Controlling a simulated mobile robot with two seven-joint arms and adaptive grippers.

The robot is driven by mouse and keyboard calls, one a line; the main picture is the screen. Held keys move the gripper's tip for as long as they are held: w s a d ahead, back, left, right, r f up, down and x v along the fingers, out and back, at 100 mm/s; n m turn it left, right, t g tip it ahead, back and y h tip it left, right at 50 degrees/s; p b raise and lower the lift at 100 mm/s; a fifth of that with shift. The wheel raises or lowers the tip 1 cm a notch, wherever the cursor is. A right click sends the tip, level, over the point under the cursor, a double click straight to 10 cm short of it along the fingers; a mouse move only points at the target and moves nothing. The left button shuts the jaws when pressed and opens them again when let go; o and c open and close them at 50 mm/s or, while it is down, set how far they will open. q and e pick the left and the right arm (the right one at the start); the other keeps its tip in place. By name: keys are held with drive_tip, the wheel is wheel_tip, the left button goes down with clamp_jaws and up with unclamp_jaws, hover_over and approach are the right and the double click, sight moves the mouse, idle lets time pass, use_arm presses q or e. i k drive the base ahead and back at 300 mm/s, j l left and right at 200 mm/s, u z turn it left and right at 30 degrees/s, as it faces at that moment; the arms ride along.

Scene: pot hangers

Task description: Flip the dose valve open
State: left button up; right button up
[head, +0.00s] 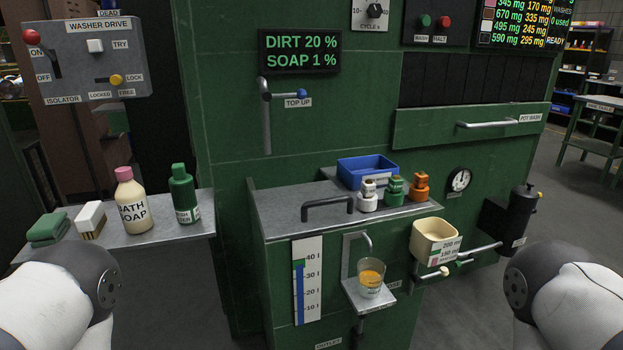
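No label that I can read names the dose valve. A glass with amber liquid (370,279) stands on a small shelf under a spout (366,242). Only rounded links of my two arms show at the lower corners; neither gripper is in view.
A black canister (520,212) is at the right. A side shelf (140,238) at left holds bottles, a brush and a green cloth. A blue TOP UP tap (301,94) is above.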

sight(432, 276)
drive_tip(key=i+l, duration=0.2)
drive_tip(key=l, duration=0.15)
drive_tip(key=i+l, duration=0.45)
drive_tip(key=l, duration=0.3)
drive_tip(key=z, duration=0.05)
